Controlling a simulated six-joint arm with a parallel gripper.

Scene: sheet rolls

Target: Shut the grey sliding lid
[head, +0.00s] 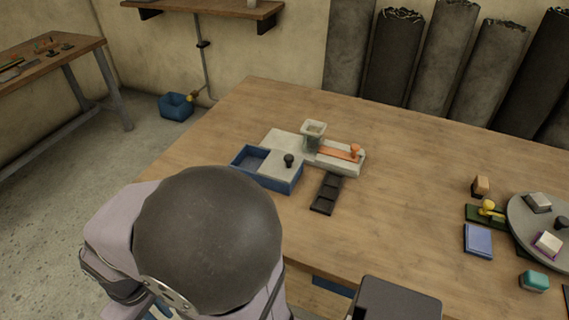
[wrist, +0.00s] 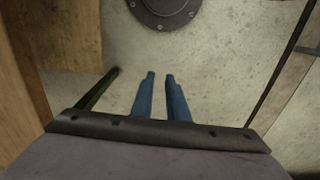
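The grey sliding lid (head: 276,169) lies on a blue box (head: 284,187) on the wooden table in the head view. A black knob (head: 289,160) stands on the lid. The lid covers the right part of the box, and the left part is open, showing its inside. My gripper (wrist: 160,75) shows in the wrist view as two blue fingers with a gap between them and nothing in it. It points at bare floor, away from the box. In the head view my arm stands in front of the box, and my fingertips cannot be made out.
A pale fixture with a small cup (head: 313,130) and an orange lever (head: 340,153) stands right behind the box. A black tray (head: 327,193) lies to its right. A round grey plate (head: 525,212) and small blocks are at far right. The table between is clear.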

